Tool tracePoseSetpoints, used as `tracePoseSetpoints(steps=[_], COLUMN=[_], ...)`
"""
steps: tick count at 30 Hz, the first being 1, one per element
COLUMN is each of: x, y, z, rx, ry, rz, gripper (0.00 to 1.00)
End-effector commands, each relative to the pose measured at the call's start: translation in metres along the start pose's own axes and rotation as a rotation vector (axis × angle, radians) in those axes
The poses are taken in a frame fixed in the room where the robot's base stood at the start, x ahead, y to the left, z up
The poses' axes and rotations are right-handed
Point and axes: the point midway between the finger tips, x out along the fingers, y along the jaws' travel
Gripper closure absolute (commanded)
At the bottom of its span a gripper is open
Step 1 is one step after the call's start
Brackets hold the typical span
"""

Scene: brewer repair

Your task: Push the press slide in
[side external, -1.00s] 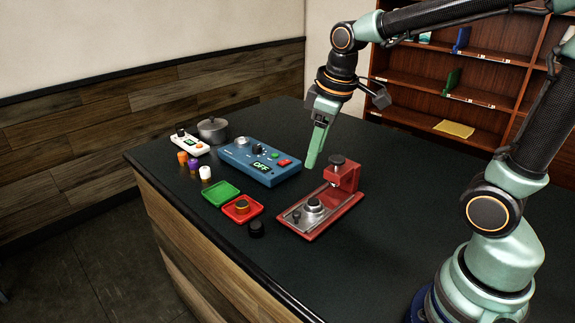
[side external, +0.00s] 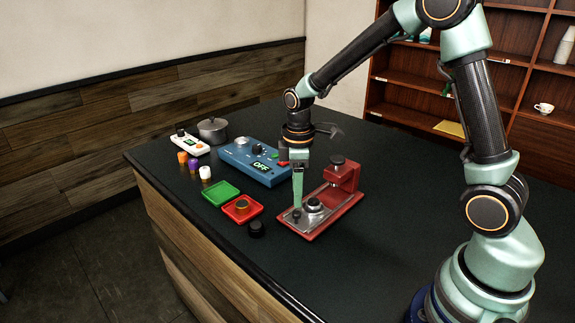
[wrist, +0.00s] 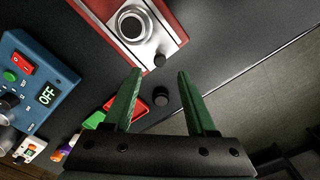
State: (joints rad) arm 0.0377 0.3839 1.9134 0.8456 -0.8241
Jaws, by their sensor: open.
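The press (side external: 343,185) is red, with a flat base and an upright head at its back. Its silver slide (side external: 312,217) sticks out toward the front left of the base. The slide carries a round metal cup (side external: 313,205) and a small dark knob (side external: 296,215) at its outer end. In the wrist view, the slide (wrist: 165,42) is at the top and the knob (wrist: 159,60) appears between the fingertips. My gripper (side external: 297,204) points down over the knob end of the slide. Its green fingers (wrist: 158,74) are open and empty. Contact with the knob cannot be told.
A red tray (side external: 242,209) with a round part and a green tray (side external: 221,193) lie left of the press. A black cap (side external: 256,228) stands near the front edge. A blue control box (side external: 256,161) reading OFF is behind. The counter right of the press is clear.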

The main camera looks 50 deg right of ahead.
Motion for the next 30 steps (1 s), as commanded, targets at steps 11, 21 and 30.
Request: tracePoseSetpoints(steps=[11,21,30], x=[0.054,0.059,0.059], y=[0.0,0.0,0.0], z=[0.0,0.0,0.0], rx=[0.001,0.001,0.001], ry=[-0.001,0.001,0.001], rz=[-0.001,0.001,0.001], gripper=[0.43,0.43,1.0])
